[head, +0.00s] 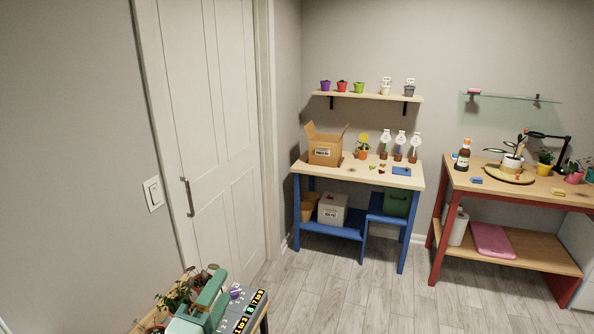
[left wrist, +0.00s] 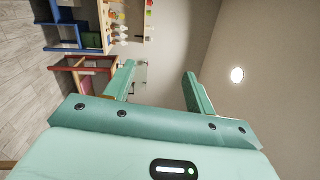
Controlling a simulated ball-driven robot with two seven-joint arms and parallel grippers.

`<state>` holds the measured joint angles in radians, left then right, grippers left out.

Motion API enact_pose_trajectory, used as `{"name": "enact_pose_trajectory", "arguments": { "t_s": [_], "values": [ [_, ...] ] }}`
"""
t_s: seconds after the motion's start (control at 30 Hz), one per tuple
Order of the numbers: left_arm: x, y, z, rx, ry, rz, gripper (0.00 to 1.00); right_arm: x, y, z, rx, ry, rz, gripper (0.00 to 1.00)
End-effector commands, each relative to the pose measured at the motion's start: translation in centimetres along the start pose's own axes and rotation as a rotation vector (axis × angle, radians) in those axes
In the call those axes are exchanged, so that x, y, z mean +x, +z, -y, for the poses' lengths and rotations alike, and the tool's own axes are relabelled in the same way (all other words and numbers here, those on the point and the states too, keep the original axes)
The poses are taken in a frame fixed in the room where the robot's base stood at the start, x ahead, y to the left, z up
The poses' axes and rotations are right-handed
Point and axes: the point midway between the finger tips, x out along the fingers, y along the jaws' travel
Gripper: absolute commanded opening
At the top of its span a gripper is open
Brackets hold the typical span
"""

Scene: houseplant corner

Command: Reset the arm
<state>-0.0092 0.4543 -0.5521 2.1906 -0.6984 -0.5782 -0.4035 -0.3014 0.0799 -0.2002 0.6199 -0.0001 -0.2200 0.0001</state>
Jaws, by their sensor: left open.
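My left gripper (left wrist: 158,85) shows in the left wrist view with its two green fingers wide apart and nothing between them. In the head view a green part of my left arm and gripper (head: 208,300) shows at the bottom left, in front of a small table with potted plants. I cannot tell from the head view whether it touches anything there. My right gripper is in neither view.
Potted plants (head: 177,297) stand close beside my left arm on a table with a dark numbered mat (head: 250,312). A blue-legged table (head: 405,176) with a cardboard box (head: 325,152) and a red-legged table (head: 460,184) stand farther back. The floor (head: 340,295) between is clear.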

Motion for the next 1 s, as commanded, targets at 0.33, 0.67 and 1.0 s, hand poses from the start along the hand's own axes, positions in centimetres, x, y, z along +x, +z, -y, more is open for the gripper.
{"name": "enact_pose_trajectory", "arguments": {
  "t_s": [0.33,0.67,1.0],
  "values": [
    [-15.8,9.0,-11.6,-0.6,0.604,0.733,0.55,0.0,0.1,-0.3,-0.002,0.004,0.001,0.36],
    [-23.6,8.0,-20.8,-0.749,0.883,0.941,0.55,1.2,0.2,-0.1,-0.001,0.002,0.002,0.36],
    [-28.1,2.2,-40.1,-0.899,1.089,0.921,0.55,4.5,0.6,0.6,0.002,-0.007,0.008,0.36]
  ]
}}
